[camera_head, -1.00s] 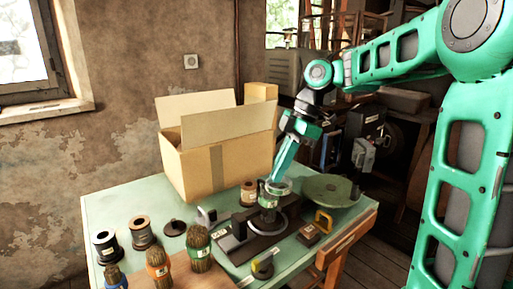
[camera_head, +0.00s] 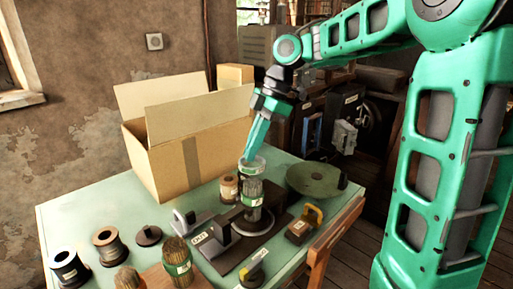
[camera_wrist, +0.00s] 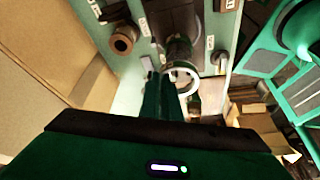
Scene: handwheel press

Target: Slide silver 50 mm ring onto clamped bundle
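The bundle (camera_head: 251,192) stands upright in the dark clamp press (camera_head: 236,232) on the table, with a green band around it. It also shows in the wrist view (camera_wrist: 178,50). My gripper (camera_head: 248,158) points down from above it, its fingers close together on the rim of the silver ring (camera_head: 257,163). The ring looks roughly level, at or just above the bundle's top. In the wrist view the ring (camera_wrist: 194,78) juts out right of my fingertips (camera_wrist: 165,82). Whether the bundle's tip is inside the ring I cannot tell.
An open cardboard box (camera_head: 190,160) stands behind and left of the press. A round green plate (camera_head: 312,178) lies to the right. Several spools and other bristle bundles (camera_head: 177,262) occupy the table's front left.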

